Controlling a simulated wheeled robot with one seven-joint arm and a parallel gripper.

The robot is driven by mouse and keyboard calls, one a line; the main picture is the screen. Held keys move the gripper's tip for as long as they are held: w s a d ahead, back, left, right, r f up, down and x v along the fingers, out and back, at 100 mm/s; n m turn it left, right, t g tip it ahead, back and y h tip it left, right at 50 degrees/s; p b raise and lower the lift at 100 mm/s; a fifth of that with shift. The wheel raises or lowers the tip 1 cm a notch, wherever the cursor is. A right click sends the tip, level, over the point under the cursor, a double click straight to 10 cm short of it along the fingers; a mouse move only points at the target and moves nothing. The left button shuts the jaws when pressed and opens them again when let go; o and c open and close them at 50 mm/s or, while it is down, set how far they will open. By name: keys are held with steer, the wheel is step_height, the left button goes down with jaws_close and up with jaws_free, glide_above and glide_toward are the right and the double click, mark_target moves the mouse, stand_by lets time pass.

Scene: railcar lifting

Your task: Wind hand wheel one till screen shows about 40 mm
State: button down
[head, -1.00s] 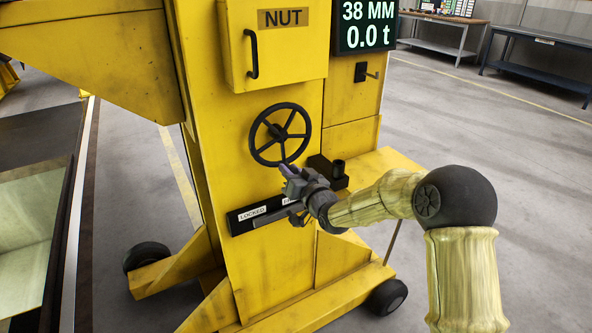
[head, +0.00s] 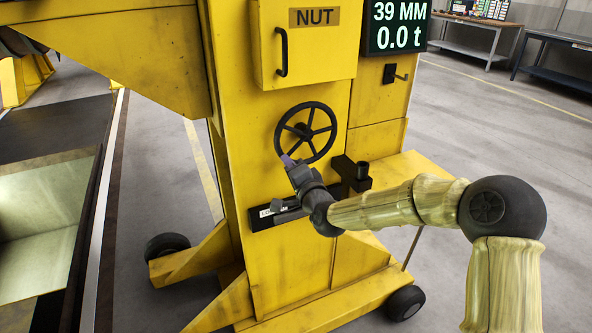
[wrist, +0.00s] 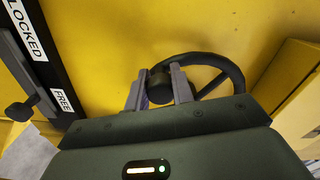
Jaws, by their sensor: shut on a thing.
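The black hand wheel (head: 306,131) is on the front of the yellow lifting jack, below the NUT cabinet. It also shows in the wrist view (wrist: 228,68). My gripper (head: 290,162) is at the lower left of the wheel. In the wrist view my gripper (wrist: 160,90) has its two fingers on either side of a dark part of the wheel, shut on it. The exact grip point is partly hidden by the fingers. The screen (head: 397,27) at the upper right reads 39 MM and 0.0 t.
A lock plate (head: 268,213) with a lever is below the wheel; LOCKED and FREE labels (wrist: 61,100) show in the wrist view. A black bracket (head: 352,174) juts out right of my gripper. The NUT cabinet (head: 310,60) is above. Open floor lies to the right.

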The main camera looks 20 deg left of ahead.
steer(key=shift+s+a+r+m, duration=0.2)
steer(key=shift+r+m, duration=0.15)
steer(key=shift+m, duration=0.2)
steer(key=shift+s+a+r+m, duration=0.15)
steer(key=shift+r+m, duration=0.15)
steer(key=shift+m, duration=0.25)
steer(key=c, duration=1.2)
jaws_free()
steer(key=shift+d, duration=0.15)
steer(key=v, duration=1.7)
steer(key=shift+s, duration=0.2)
steer(key=shift+w, duration=0.1)
